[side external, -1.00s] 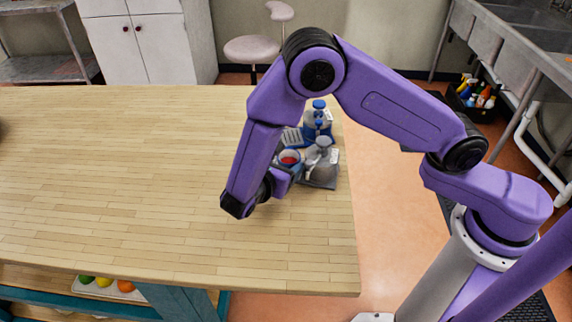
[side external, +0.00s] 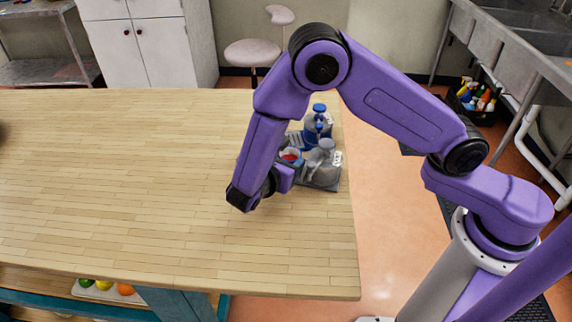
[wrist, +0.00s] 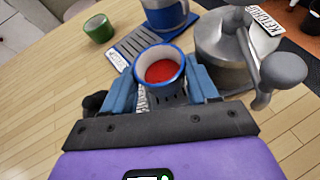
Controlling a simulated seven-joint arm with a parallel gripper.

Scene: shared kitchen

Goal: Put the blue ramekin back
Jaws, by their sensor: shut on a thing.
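The blue ramekin (wrist: 178,92) has a blue rim and holds red sauce; it also shows in the side view (side external: 291,162), partly behind my arm. My gripper (wrist: 174,84) is shut on it, with one blue finger on each side. The side view shows my gripper (side external: 284,178) low over the table's right end, beside a group of containers. A ribbed grey-blue tray part (wrist: 133,44) with a label lies just beyond the ramekin. I cannot tell whether the ramekin's underside touches anything.
A grey lidded pot (wrist: 222,48) with a knobbed handle stands close right of the ramekin, by a KETCHUP label (wrist: 262,20). A blue-and-grey container (wrist: 166,14) stands behind. A green cup (wrist: 99,28) is at far left. The wooden table (side external: 120,180) is clear to the left.

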